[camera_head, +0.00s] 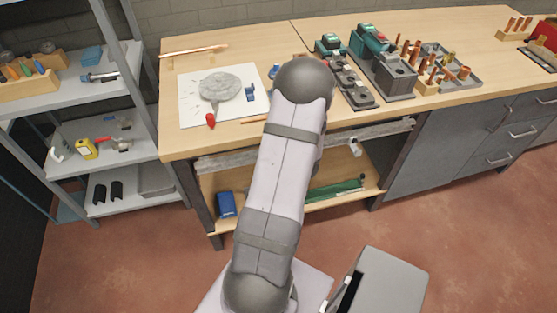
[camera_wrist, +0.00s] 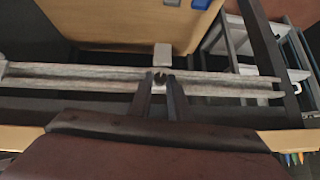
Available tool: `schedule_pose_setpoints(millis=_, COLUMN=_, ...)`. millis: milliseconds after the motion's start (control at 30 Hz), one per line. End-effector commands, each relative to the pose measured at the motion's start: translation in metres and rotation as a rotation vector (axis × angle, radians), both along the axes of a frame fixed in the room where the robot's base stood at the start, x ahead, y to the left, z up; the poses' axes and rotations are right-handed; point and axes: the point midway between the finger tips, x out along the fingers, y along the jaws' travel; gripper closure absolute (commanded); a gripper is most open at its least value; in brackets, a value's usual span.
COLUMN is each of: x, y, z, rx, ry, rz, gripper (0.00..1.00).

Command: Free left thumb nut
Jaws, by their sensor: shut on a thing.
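A pale metal rail (camera_head: 228,158) runs along the front of the bench, below its top; it crosses the wrist view (camera_wrist: 225,84). A light grey block (camera_wrist: 162,52) sits just beyond the nut, against the rail. In the head view my arm hides the gripper and this nut. Another small light fitting (camera_head: 354,147) shows on the rail's right part.
The wooden bench top (camera_head: 180,142) is above the rail. A lower wooden shelf (camera_head: 290,212) holds a blue box (camera_head: 227,204) and a green tool (camera_head: 335,190). Grey shelving (camera_head: 125,160) stands at the left, and grey drawers (camera_head: 455,150) are at the right.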

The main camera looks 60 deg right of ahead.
Motion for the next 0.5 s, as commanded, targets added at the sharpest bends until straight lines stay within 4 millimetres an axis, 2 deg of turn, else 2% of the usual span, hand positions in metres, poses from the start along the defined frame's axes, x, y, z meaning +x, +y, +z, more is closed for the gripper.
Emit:
schedule_pose_setpoints(millis=33, x=0.0004, y=-0.0056, z=0.0020, rx=-0.018, ry=-0.001, rz=-0.007, gripper=1.00)
schedule_pose_setpoints(millis=500, x=0.0010, y=-0.0048, z=0.0022, rx=-0.065, ry=0.048, rz=-0.009, gripper=1.00)
